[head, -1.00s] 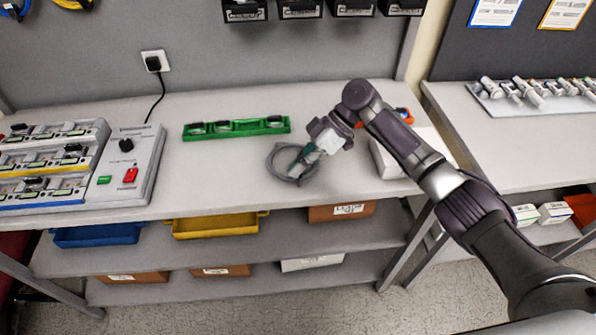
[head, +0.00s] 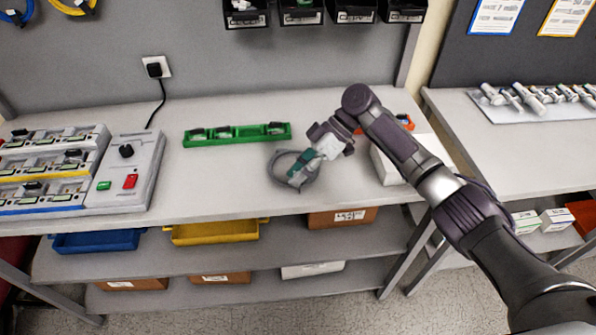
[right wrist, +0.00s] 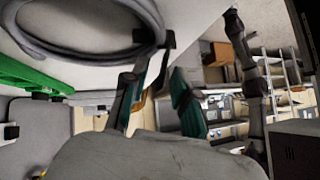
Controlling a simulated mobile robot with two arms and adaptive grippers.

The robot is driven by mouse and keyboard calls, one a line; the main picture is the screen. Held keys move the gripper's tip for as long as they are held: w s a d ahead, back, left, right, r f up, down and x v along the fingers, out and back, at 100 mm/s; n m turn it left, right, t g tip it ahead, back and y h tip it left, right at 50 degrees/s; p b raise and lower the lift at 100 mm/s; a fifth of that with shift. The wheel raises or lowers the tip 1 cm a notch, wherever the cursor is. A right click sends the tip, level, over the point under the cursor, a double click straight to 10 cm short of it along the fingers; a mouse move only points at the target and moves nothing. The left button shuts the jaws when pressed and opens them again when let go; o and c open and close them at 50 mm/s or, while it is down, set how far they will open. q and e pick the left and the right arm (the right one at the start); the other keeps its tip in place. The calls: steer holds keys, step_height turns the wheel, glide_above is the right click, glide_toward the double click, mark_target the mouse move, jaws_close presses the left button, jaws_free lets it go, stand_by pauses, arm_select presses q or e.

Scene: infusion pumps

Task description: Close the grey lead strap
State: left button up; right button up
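The grey lead (head: 279,163) lies coiled on the bench in the head view. In the right wrist view the grey coil (right wrist: 95,50) fills the upper left. A small dark piece (right wrist: 168,42) sits at the coil's edge, perhaps the strap; I cannot tell whether it is fastened. My right gripper (head: 298,170) is low at the coil's right side. My left gripper is out of view.
A green rack (head: 237,134) stands behind the coil. A control box (head: 128,172) with red and green buttons is at left. A white box (head: 384,166) stands right of my gripper. Bare bench lies left and in front of the coil.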

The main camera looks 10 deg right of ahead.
steer(key=v, duration=1.2)
